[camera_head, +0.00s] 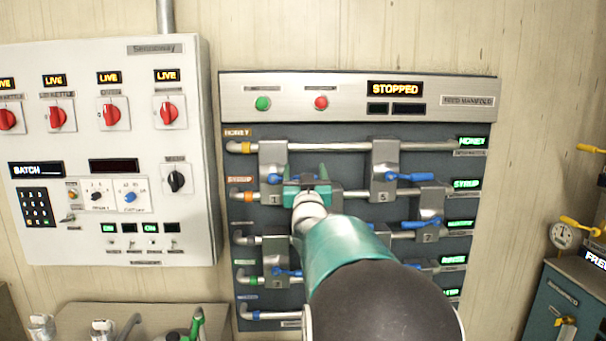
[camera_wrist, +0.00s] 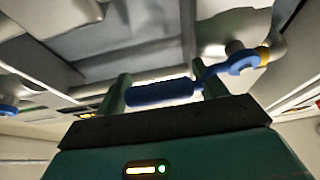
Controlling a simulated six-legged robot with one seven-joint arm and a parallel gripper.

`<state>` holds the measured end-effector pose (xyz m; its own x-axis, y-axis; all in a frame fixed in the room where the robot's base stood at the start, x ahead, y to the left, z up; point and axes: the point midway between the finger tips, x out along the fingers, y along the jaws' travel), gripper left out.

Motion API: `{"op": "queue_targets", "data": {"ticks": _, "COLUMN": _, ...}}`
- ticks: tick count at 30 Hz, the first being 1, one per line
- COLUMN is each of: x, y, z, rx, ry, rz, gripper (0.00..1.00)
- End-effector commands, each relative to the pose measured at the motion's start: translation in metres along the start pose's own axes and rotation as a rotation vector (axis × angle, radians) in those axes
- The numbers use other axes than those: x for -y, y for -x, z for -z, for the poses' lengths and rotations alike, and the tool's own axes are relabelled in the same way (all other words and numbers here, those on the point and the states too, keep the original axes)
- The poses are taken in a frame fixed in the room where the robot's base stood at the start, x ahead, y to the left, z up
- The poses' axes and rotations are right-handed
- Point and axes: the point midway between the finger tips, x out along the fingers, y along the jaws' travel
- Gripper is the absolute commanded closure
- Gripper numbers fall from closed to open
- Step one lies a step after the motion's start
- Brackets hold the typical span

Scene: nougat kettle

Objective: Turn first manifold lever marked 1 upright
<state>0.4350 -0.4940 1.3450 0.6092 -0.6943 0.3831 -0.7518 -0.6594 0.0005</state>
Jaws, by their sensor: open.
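The feed manifold panel (camera_head: 345,134) carries several pipes, grey valve blocks and blue levers. The block that seems marked 1 (camera_head: 273,160) is at the panel's upper left. Its blue lever (camera_head: 274,179) shows only in part in the head view, since my gripper (camera_head: 307,187) covers the area to its right. In the wrist view, a blue lever (camera_wrist: 160,93) lies about level. It runs from a hub at right across the space between the two fingers of my open gripper (camera_wrist: 164,86). I cannot tell whether the fingers touch it.
A second block marked 5 (camera_head: 383,160) with a blue lever (camera_head: 409,177) is close at right. More blocks and levers sit below, partly behind my arm. A white switch cabinet (camera_head: 105,150) is at left, and a teal unit (camera_head: 560,300) at lower right.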

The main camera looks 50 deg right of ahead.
Motion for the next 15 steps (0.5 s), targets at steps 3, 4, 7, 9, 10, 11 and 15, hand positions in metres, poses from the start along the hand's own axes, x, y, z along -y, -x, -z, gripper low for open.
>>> {"op": "queue_targets", "data": {"ticks": 3, "x": 0.0002, "y": 0.0, "z": -0.0001, "rx": 0.0, "ry": 0.0, "rz": 0.0, "gripper": 0.29}}
{"op": "queue_targets", "data": {"ticks": 4, "x": 0.0002, "y": 0.0001, "z": -0.0001, "rx": 0.0, "ry": 0.0, "rz": 0.0, "gripper": 0.29}}
{"op": "queue_targets", "data": {"ticks": 7, "x": 0.0003, "y": 0.0002, "z": -0.0001, "rx": 0.0, "ry": 0.0, "rz": 0.0, "gripper": 0.43}}
{"op": "queue_targets", "data": {"ticks": 9, "x": 0.0003, "y": 0.0003, "z": -0.0001, "rx": 0.0, "ry": -0.001, "rz": 0.0, "gripper": 0.57}}
{"op": "queue_targets", "data": {"ticks": 10, "x": 0.0003, "y": 0.0003, "z": -0.0001, "rx": 0.0, "ry": -0.001, "rz": 0.0, "gripper": 0.62}}
{"op": "queue_targets", "data": {"ticks": 11, "x": 0.0003, "y": 0.0003, "z": -0.0002, "rx": 0.0, "ry": -0.001, "rz": 0.0, "gripper": 0.68}}
{"op": "queue_targets", "data": {"ticks": 15, "x": 0.0003, "y": 0.0004, "z": -0.0002, "rx": 0.0, "ry": -0.001, "rz": 0.0, "gripper": 0.92}}
